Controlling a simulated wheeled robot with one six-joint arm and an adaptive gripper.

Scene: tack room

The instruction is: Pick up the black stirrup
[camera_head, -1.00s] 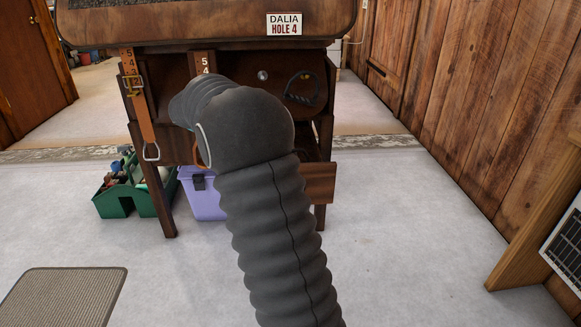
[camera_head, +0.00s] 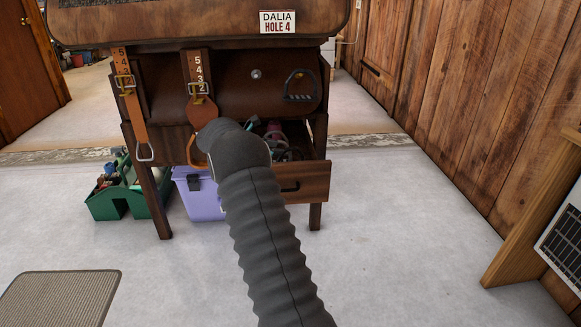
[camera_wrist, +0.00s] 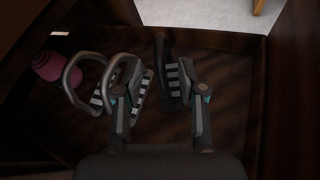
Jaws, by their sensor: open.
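A black stirrup (camera_wrist: 164,62) with a pale-striped tread stands in the open drawer in the wrist view. My gripper (camera_wrist: 161,108) is open, with one finger on each side of the space just below it; I cannot tell whether either finger touches it. Two grey metal stirrups (camera_wrist: 72,80) lie to its left, one partly behind the left finger. A dark stirrup-shaped loop (camera_head: 300,86) also shows on the brown front panel above the drawer.
The wooden drawer (camera_head: 305,183) stands open under the saddle stand. A pink object (camera_wrist: 46,66) lies at its left side. Leather straps (camera_head: 198,90) hang to the left of the drawer. A purple box (camera_head: 200,200) and a green caddy (camera_head: 120,203) stand on the floor.

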